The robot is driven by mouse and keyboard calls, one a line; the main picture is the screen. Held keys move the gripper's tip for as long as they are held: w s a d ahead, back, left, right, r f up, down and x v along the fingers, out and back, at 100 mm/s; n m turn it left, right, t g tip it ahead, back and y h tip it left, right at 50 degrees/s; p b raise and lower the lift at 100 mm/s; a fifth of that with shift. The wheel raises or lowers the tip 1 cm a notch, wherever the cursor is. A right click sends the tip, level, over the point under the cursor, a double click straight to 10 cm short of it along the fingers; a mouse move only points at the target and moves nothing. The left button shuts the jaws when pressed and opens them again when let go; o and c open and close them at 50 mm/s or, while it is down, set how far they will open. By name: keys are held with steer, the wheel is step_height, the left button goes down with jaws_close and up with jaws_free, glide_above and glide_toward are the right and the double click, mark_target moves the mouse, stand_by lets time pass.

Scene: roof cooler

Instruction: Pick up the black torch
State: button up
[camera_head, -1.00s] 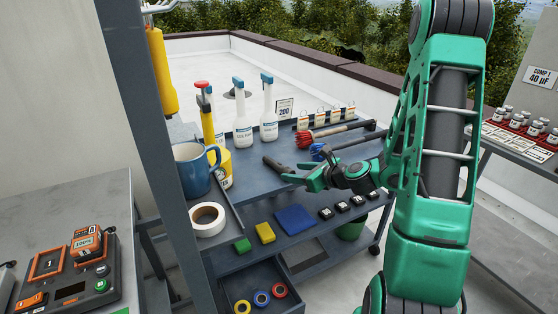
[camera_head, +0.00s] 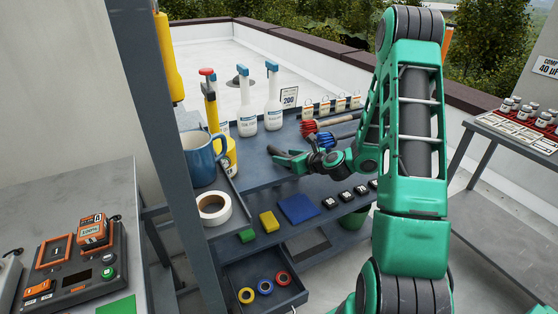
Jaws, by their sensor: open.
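The black torch (camera_head: 273,150) lies on the top shelf of the dark grey cart (camera_head: 257,178). Only its dark end shows, at the left of my gripper; the rest is hidden behind the fingers. My green and black gripper (camera_head: 291,160) is open, low over the shelf, with its fingers pointing left at the torch. I cannot tell whether the fingers touch it or stand around it.
Red and blue brushes (camera_head: 310,129) lie behind my gripper. A blue mug (camera_head: 200,158) and a tape roll (camera_head: 213,207) stand at the left. Yellow and blue pads (camera_head: 298,208) lie in front.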

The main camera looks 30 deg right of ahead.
steer(key=shift+w+a+f, duration=0.15)
steer(key=shift+w+f, duration=0.05)
steer(key=shift+w, duration=0.5)
steer(key=shift+c, duration=0.4)
steer(key=c, duration=1.1)
